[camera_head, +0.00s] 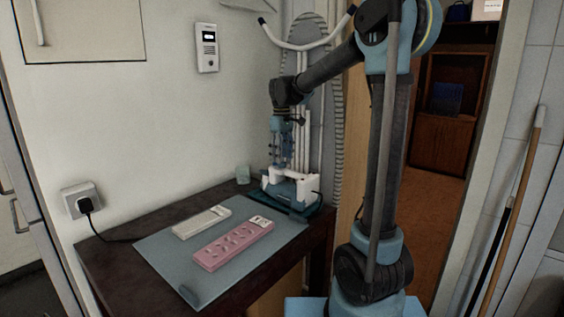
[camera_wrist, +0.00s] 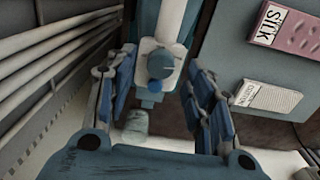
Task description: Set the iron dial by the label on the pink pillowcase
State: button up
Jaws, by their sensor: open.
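The iron (camera_head: 292,188), white over a teal base, stands at the far right corner of the table. In the wrist view, its blue round dial (camera_wrist: 160,64) sits on a white part between my fingers; no dial markings are readable. The folded pink pillowcase (camera_head: 234,243) lies on the grey-blue mat; it also shows in the wrist view (camera_wrist: 304,38), with a white label (camera_wrist: 270,23) reading "SILK". My gripper (camera_head: 287,150) points down above the iron. In the wrist view its fingers (camera_wrist: 160,88) are open either side of the dial, apparently not touching it.
A folded white cloth (camera_head: 201,222) labelled "COTTON" lies beside the pillowcase on the mat (camera_head: 165,262). White pipes (camera_wrist: 60,50) run close by. A plugged socket (camera_head: 80,199) is at left.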

jog(key=shift+f, duration=1.2)
jog(key=shift+c, duration=0.3)
jog(key=c, duration=1)
jog(key=shift+m, duration=1.5)
